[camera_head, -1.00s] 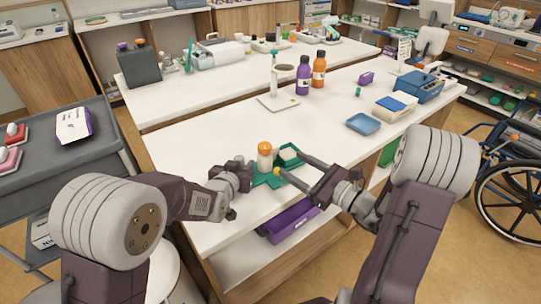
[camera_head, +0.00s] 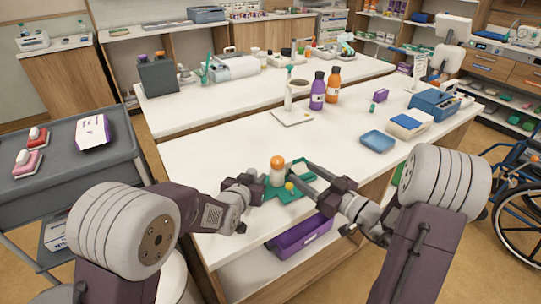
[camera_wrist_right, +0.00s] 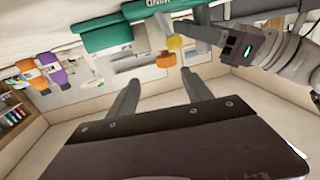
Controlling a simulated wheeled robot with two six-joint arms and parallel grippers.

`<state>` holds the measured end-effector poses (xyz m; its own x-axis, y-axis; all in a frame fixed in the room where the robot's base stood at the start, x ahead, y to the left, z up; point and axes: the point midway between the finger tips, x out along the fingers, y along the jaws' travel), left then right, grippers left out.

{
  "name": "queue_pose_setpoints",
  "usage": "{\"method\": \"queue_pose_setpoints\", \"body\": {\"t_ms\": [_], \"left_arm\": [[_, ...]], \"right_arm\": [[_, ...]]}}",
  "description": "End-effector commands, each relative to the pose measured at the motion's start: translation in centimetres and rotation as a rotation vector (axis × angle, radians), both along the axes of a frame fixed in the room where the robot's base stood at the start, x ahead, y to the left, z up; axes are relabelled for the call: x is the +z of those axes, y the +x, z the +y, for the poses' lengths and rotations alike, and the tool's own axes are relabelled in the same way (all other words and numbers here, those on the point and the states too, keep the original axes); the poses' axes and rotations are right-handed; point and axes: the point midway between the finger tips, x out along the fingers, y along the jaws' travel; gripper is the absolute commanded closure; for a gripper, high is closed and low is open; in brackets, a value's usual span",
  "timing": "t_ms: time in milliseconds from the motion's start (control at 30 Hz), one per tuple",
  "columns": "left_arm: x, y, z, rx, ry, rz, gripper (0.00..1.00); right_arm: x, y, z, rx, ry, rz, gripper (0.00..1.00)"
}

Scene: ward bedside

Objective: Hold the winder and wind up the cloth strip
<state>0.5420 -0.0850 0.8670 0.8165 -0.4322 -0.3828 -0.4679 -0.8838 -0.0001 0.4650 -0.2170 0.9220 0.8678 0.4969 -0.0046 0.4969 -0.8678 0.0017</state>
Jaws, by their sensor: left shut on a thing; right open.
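A green winder (camera_head: 283,193) with a yellow knob (camera_head: 289,186) stands at the near edge of the white table. The knob also shows in the right wrist view (camera_wrist_right: 175,43). My left gripper (camera_head: 258,187) is shut on the winder from its left side, with the exact contact partly hidden. My right gripper (camera_head: 303,171) is open and empty, its fingers close to the knob's right in the head view. In the right wrist view its fingers (camera_wrist_right: 160,96) are spread, with the knob beyond them. I cannot clearly make out the cloth strip.
A white bottle with an orange cap (camera_head: 277,165) stands just behind the winder. Purple (camera_head: 318,92) and orange (camera_head: 333,88) bottles stand further back. A blue tray (camera_head: 377,141) lies to the right. A purple bin (camera_head: 300,236) sits below the table edge. The table's left half is mostly clear.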

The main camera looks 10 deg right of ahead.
Motion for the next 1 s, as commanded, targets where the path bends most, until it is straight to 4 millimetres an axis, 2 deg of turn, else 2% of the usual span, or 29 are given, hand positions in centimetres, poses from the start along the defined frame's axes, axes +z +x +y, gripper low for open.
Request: {"method": "queue_pose_setpoints", "body": {"t_ms": [67, 267, 700, 833, 1000], "left_arm": [[0.0, 0.0, 0.0, 0.000, 0.000, 0.000, 1.00], [0.0, 0.0, 0.0, 0.000, 0.000, 0.000, 1.00], [0.0, 0.0, 0.0, 0.000, 0.000, -0.001, 1.00], [0.0, 0.0, 0.0, 0.000, 0.000, -0.001, 1.00], [0.0, 0.0, 0.0, 0.000, 0.000, -0.001, 1.00]], "right_arm": [[0.3, 0.2, 1.2, 0.029, 0.000, -0.006, 0.42], [0.3, 0.8, 1.9, 0.039, 0.001, -0.004, 0.42], [0.3, 8.8, 7.0, 0.040, 0.004, -0.005, 0.42], [0.3, 10.0, 7.7, 0.038, 0.004, -0.005, 0.42], [0.2, 10.5, 7.8, 0.035, 0.005, -0.002, 0.42]]}}
